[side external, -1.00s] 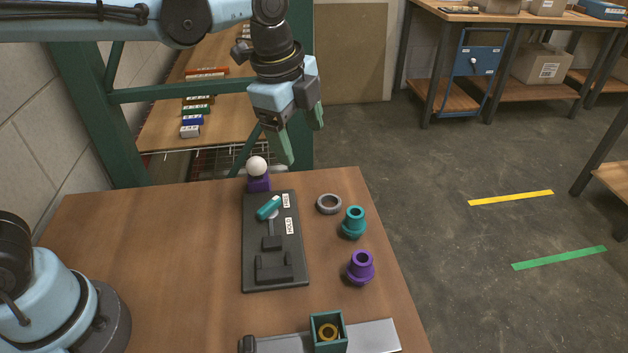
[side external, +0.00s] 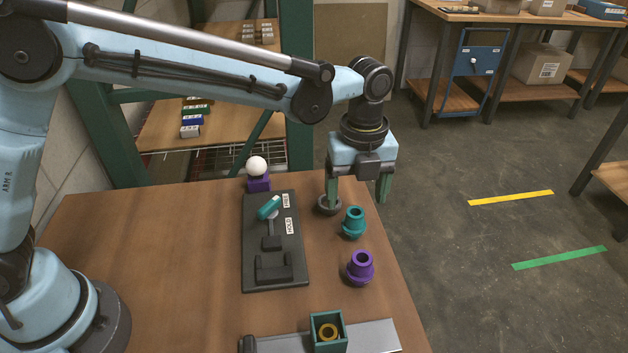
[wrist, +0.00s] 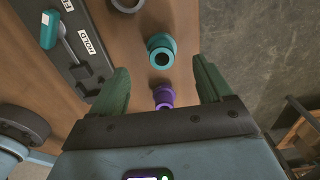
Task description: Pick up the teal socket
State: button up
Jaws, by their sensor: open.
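The teal socket (side external: 354,223) stands upright on the right side of the wooden table, between the grey ring and the purple socket. It also shows in the wrist view (wrist: 161,52), with its round opening facing the camera, between and beyond the fingertips. My gripper (side external: 358,204) is open and empty, pointing down above the table, behind the teal socket in the side view. Its green fingers (wrist: 160,78) are spread wide in the wrist view. The left finger covers part of the grey ring in the side view.
A purple socket (side external: 360,266) stands in front of the teal one. A grey ring (side external: 327,206) lies behind it. A dark fixture board (side external: 274,278) with a teal-handled lever is to the left. A teal box (side external: 328,333) holds a gold ring. The table's right edge is close.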

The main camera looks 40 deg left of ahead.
aim_at(355, 214)
jog(key=shift+w+f, duration=0.1)
jog(key=shift+f, duration=2.85)
jog(key=shift+c, duration=0.3)
jog(key=c, duration=1.2)
jog(key=shift+r, duration=0.1)
